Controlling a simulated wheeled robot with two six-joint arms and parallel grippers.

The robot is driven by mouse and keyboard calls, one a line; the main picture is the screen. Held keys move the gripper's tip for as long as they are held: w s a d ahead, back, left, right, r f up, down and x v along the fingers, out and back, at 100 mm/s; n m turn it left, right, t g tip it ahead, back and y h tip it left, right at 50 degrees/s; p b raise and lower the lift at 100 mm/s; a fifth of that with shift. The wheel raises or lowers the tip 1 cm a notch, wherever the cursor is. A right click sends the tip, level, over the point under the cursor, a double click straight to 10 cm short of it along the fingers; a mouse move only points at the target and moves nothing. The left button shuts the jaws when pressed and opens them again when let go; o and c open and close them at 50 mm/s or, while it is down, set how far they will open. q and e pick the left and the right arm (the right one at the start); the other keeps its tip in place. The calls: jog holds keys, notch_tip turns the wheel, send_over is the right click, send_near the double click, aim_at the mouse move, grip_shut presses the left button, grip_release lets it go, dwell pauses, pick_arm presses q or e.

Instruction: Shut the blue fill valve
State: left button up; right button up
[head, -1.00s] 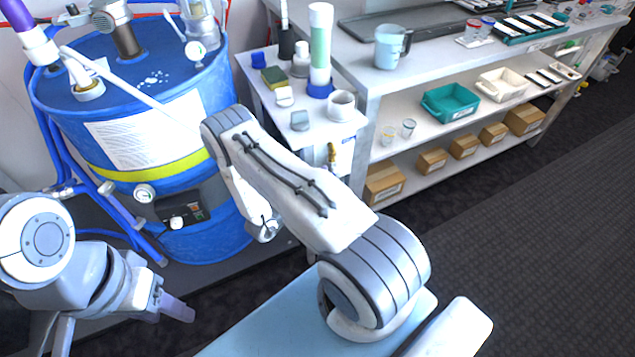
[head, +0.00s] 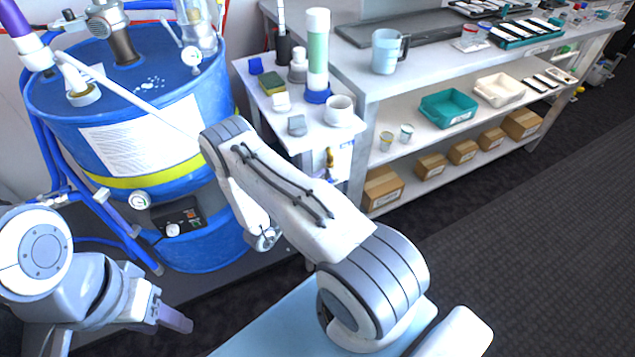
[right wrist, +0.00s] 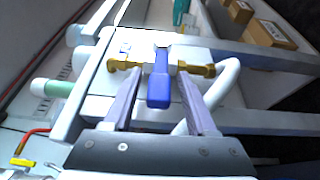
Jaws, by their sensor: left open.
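The fill valve has a blue lever handle (right wrist: 160,90) and brass fittings (right wrist: 196,70) on a white panel in the right wrist view. The handle points down the picture, across the line of the brass. My right gripper (right wrist: 160,76) is open, one finger on each side of the handle, with gaps showing; I cannot tell how deep the handle sits between them. My left gripper (head: 175,318) is open and empty, low at left.
A blue drum (head: 205,245) with hoses and gauges stands at left. The side stand (head: 262,112) holds bottles, a sponge and a white cup (head: 339,110). A shelved bench (head: 400,88) with trays and boxes is to its right. The floor at right is clear.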

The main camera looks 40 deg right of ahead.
jog(key=s+a+b, duration=0.1)
jog(key=a, duration=0.9)
jog(key=shift+s+a, duration=0.2)
jog(key=shift+s, duration=0.15)
jog(key=shift+f, duration=0.1)
